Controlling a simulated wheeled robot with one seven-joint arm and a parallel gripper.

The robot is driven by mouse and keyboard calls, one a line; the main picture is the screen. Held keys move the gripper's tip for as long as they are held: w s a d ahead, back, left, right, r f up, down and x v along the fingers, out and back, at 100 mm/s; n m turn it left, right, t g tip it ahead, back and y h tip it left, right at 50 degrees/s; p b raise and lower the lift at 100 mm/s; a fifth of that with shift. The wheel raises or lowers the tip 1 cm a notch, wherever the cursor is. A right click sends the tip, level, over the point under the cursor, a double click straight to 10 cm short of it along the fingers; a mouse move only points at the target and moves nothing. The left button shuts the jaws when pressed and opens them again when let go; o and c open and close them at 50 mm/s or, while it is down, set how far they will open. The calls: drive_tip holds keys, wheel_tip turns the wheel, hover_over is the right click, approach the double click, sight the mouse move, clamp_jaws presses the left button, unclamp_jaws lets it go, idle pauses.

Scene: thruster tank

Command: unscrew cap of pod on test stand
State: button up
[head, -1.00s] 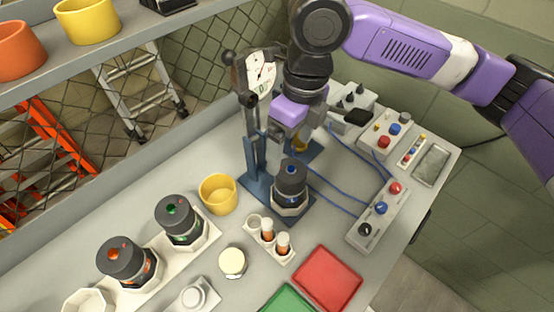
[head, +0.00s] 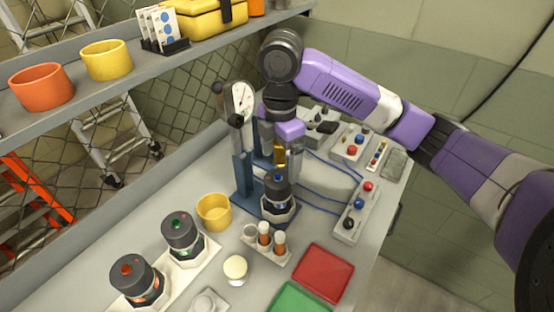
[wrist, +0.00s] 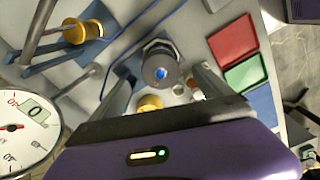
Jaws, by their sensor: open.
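The pod (head: 278,207) stands upright on the blue-based test stand (head: 243,190). Its dark grey cap (head: 277,186) has a blue centre and is on the pod. In the wrist view the round cap (wrist: 160,68) shows from above, just beyond and between the fingers. My gripper (head: 286,172) is open and empty, pointing down close above the pod. In the wrist view its two fingers (wrist: 164,86) are spread wide on either side of the cap. Whether either finger touches the cap I cannot tell.
A dial gauge (head: 240,101) stands on the test stand beside my gripper. Two more capped pods (head: 182,240) (head: 137,283) sit in a white rack at left. A yellow cup (head: 213,212), a vial holder (head: 265,252) and a red tray (head: 323,272) are nearby. Blue cables run right to control boxes.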

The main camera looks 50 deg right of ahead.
sight(281, 175)
drive_tip(key=shift+f, duration=3.8)
drive_tip(key=c, duration=1.3)
drive_tip(key=shift+c, duration=0.2)
drive_tip(key=n+b, duration=0.2)
drive_tip(key=n, duration=0.1)
drive_tip(key=shift+f+n, duration=0.1)
drive_tip(key=shift+n, duration=0.3)
drive_tip(key=n+b, duration=0.2)
drive_tip(key=n, duration=0.2)
drive_tip(key=shift+s, duration=0.1)
drive_tip(key=n+b, duration=0.3)
drive_tip(key=n, duration=0.2)
drive_tip(key=shift+f+n, duration=0.1)
drive_tip(key=shift+n, duration=0.2)
drive_tip(key=shift+n+b, duration=0.85)
drive_tip(key=shift+n, duration=1.05)
